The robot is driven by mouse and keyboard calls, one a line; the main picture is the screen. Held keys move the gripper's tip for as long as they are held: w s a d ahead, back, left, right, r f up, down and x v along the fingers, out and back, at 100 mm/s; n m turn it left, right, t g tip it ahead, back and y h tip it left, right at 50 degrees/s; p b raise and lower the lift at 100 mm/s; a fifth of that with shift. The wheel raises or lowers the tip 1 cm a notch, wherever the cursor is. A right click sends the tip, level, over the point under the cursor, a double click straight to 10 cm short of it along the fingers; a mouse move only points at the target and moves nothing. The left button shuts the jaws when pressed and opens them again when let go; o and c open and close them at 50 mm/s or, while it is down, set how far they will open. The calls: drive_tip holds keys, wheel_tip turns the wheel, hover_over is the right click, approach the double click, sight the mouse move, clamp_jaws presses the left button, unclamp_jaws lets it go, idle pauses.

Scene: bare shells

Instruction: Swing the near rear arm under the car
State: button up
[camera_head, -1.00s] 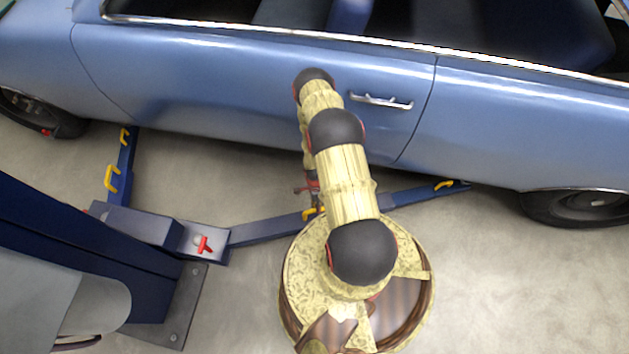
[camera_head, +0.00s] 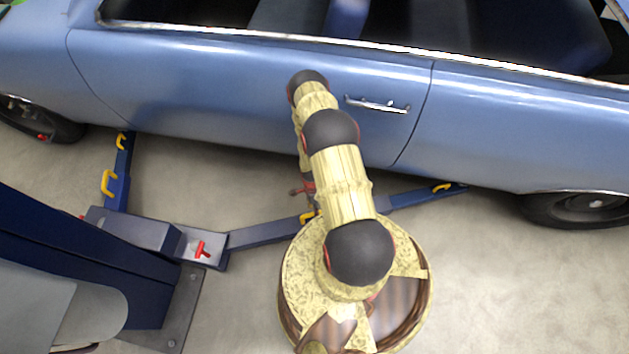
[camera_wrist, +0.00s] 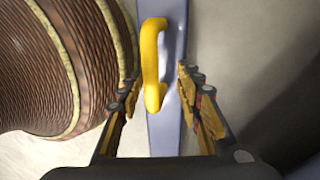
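The near rear lift arm (camera_head: 262,233) is a long blue bar running right from the post's base, with its far end near the car's lower edge ahead of the rear wheel. It has yellow handles, one of them near its outer end (camera_head: 441,187). The blue car (camera_head: 220,85) stands behind it. In the wrist view, a yellow handle (camera_wrist: 152,62) on the blue bar (camera_wrist: 165,135) lies between the fingers of my gripper (camera_wrist: 158,88). The fingers are open, with a gap visible on the right side. In the head view my own arm mostly hides the gripper.
The blue lift post (camera_head: 70,260) stands at left on a bolted plate. Another blue arm (camera_head: 122,170) with yellow handles reaches toward the front wheel (camera_head: 40,120). A red pin (camera_head: 202,249) sits at the rear arm's pivot. Floor is clear at lower right.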

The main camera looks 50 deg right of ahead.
drive_tip(key=shift+s, duration=0.1)
wheel_tip(320, 180, up, 12)
drive_tip(key=w+d, duration=0.1)
drive_tip(key=w, duration=0.1)
drive_tip(key=shift+f, duration=0.15)
idle(0.4)
drive_tip(key=shift+d, duration=0.1)
idle(0.5)
